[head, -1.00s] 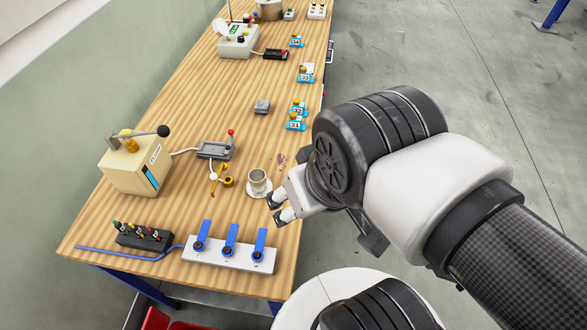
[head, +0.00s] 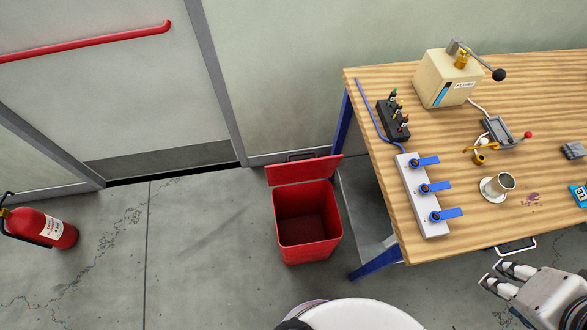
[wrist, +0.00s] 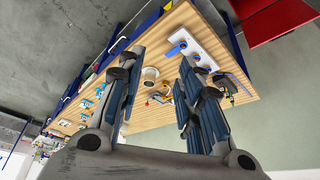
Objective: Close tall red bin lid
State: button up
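The tall red bin (head: 308,243) stands on the floor left of the workbench in the head view. Its lid (head: 304,170) is open and tilted up at the back, toward the wall, and the inside looks empty. Part of the red bin also shows at the top right of the wrist view (wrist: 268,20). My gripper (head: 497,272) is at the lower right of the head view, beside the bench's front edge and well to the right of the bin. In the wrist view its fingers (wrist: 160,85) are spread apart with nothing between them.
The workbench (head: 405,225) carries a valve strip (head: 424,205), a metal cup (head: 501,183) and a beige box (head: 445,80). The floor left of the bin is clear.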

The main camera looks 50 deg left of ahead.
aim_at(289, 172)
jog(key=k+j+z, duration=0.15)
jog(key=k+j, duration=0.2)
jog(key=j, duration=0.3)
jog(key=k+j+z, duration=0.15)
jog(key=k+j, duration=0.25)
jog(key=j, duration=0.2)
jog(key=k+j+z, duration=0.15)
jog(key=k+j, duration=0.3)
jog(key=i+j, duration=0.1)
jog(key=j, duration=0.3)
jog(key=i+j, duration=0.15)
jog(key=j, duration=0.25)
jog(key=i+j+z, duration=0.1)
jog(key=j, duration=0.3)
jog(key=i+j, duration=0.1)
jog(key=j, duration=0.3)
jog(key=i+j, duration=0.15)
jog(key=u, duration=0.05)
